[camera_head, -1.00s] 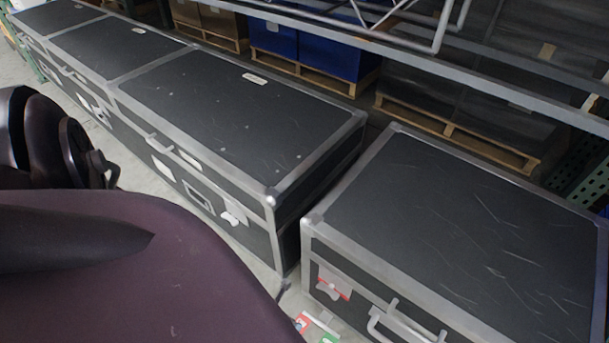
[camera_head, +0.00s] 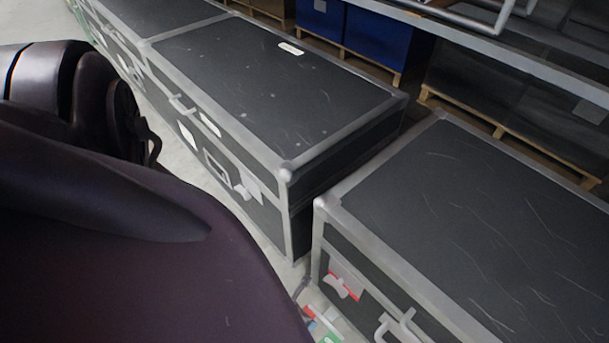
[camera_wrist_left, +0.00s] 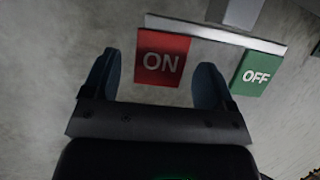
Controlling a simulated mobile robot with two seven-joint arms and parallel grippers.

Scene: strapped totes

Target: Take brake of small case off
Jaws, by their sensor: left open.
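The brake shows in the left wrist view as a grey bar (camera_wrist_left: 215,33) with a red ON plate (camera_wrist_left: 162,57) and a green OFF plate (camera_wrist_left: 257,74). My left gripper (camera_wrist_left: 160,82) is open, its two dark blue fingers on either side of the ON plate and nothing clamped between them. Whether a finger touches the plate cannot be told. In the head view the red and green brake plates (camera_head: 325,319) show low at the near left corner of the front case (camera_head: 470,215). My left gripper is hidden there, and my right gripper is not seen.
A long dark case (camera_head: 270,85) with metal edges stands left of the front case, with a narrow gap between. A rack beam (camera_head: 480,55) and blue boxes on pallets (camera_head: 365,42) lie behind. Grey floor (camera_head: 175,150) shows along the cases' near side.

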